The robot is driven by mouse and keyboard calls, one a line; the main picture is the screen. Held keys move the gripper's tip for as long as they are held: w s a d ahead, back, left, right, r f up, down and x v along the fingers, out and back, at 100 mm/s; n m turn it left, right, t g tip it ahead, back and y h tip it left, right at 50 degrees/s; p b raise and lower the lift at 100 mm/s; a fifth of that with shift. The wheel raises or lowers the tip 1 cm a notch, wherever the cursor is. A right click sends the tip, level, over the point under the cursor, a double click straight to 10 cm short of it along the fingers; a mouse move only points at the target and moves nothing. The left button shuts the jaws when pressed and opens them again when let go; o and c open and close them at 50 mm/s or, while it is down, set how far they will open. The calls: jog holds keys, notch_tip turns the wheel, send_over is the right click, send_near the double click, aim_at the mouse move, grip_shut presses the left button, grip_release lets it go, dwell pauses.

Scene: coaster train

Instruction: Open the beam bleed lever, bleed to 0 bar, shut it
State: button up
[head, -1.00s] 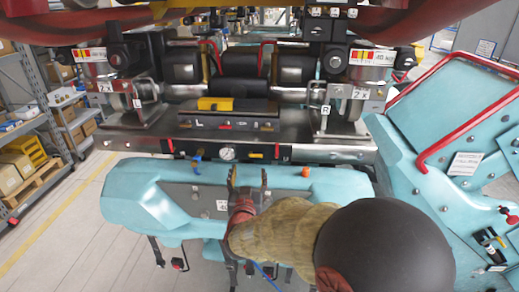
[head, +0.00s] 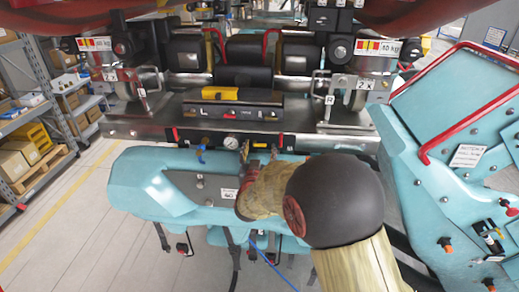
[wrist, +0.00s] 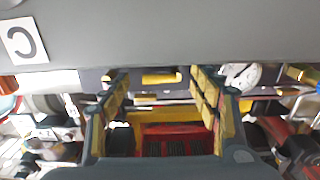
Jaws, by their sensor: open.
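The steel beam (head: 130,130) runs across the middle of the head view. On its front face is a round white pressure gauge (head: 231,142), which also shows in the wrist view (wrist: 242,75); its reading is too small to make out. A yellow part (wrist: 160,76) lies ahead between my fingers in the wrist view. I cannot tell which part is the bleed lever. My gripper (head: 260,152) is open and empty, close in front of the beam, right of the gauge.
A teal housing (head: 140,185) lies below the beam, under my arm. A teal panel with a red rail (head: 440,140) stands at the right. Shelves with boxes (head: 20,160) are at the left. A yellow block (head: 220,93) sits on top of the beam.

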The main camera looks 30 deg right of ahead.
jog(key=shift+c, duration=0.4)
jog(key=c, duration=1.1)
jog(key=shift+n, duration=0.3)
jog(key=n, duration=0.3)
jog(key=shift+a+r+n, duration=0.1)
jog(key=shift+r+n, duration=0.2)
jog(key=shift+r, duration=0.1)
jog(key=n, duration=0.2)
jog(key=n+p, duration=0.1)
jog(key=n, duration=0.1)
jog(key=shift+w+a+r+n, duration=0.1)
jog(key=shift+a+r+n, duration=0.1)
jog(key=shift+r+n, duration=0.15)
jog(key=n, duration=0.1)
jog(key=n+p, duration=0.1)
jog(key=n, duration=0.1)
jog(key=n+p, duration=0.1)
jog(key=n, duration=0.1)
jog(key=shift+w+a+r, duration=0.3)
jog(key=shift+a+r, duration=0.05)
jog(key=shift+a, duration=0.05)
jog(key=shift+w+a+n+p, duration=0.15)
jog(key=shift+n+p, duration=0.35)
jog(key=shift+n, duration=0.5)
jog(key=shift+a+n+p, duration=0.1)
jog(key=shift+n+p, duration=0.4)
jog(key=shift+n, duration=0.45)
jog(key=shift+f, duration=0.1)
